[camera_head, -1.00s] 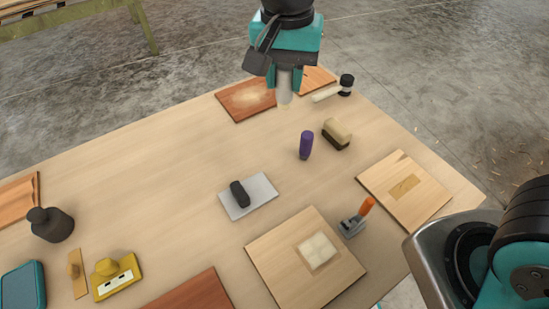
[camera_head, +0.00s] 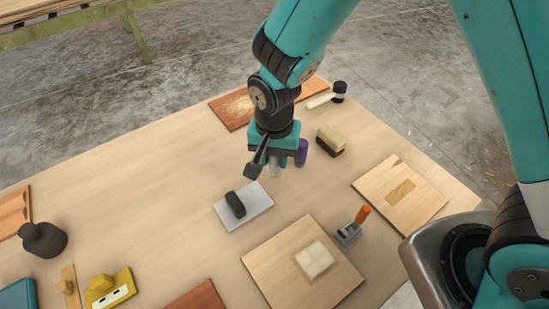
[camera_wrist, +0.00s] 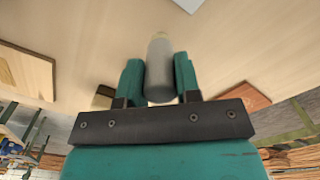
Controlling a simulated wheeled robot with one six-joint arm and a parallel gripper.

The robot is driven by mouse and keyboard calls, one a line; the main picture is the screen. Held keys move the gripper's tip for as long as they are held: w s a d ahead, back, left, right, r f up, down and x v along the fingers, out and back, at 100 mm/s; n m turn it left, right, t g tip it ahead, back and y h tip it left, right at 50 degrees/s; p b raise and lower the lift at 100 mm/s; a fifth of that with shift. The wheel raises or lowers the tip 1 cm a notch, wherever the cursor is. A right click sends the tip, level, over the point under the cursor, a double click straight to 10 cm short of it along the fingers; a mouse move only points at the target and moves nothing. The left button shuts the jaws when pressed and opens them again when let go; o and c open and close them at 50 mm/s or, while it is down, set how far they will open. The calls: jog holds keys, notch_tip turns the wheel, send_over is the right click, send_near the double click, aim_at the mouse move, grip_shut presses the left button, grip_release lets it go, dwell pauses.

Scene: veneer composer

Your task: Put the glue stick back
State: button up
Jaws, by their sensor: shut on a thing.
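My gripper (camera_head: 276,160) hangs over the middle of the table, pointing down. It is shut on a grey cylinder with a pale tip, by its look the glue stick (camera_wrist: 160,68). In the wrist view the stick stands between the two teal fingers (camera_wrist: 158,78), its pale end away from the palm. In the head view only its lower part (camera_head: 275,171) shows below the gripper. A purple cylinder (camera_head: 302,153) stands upright just right of the gripper, partly hidden behind it. I cannot tell whether the stick's tip touches the table.
A grey plate with a black block (camera_head: 235,204) lies in front of the gripper. A brush-like block (camera_head: 330,141) is to the right, a reddish board (camera_head: 228,113) behind. An orange-handled tool (camera_head: 351,228) and wooden boards (camera_head: 282,276) lie nearer. The table's left middle is clear.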

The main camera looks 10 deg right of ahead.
jog(key=shift+f, duration=0.7)
jog(key=o, duration=1)
jog(key=shift+f, duration=0.15)
notch_tip(320, 180, up, 12)
jog(key=shift+r+b, duration=0.2)
jog(key=shift+b, duration=0.2)
jog(key=s+d+r+n+y, duration=0.1)
jog(key=s+d+r+n, duration=0.1)
jog(key=s+r+n, duration=0.1)
jog(key=s+d+r+n+y, duration=0.1)
jog(key=s+d+r+n, duration=0.1)
jog(key=s+r+n, duration=0.2)
jog(key=s+d+r+n+y, duration=0.2)
jog(key=s+r+n, duration=0.1)
jog(key=s, duration=0.5)
jog(key=shift+d+r+n, duration=0.3)
jog(key=shift+n, duration=0.5)
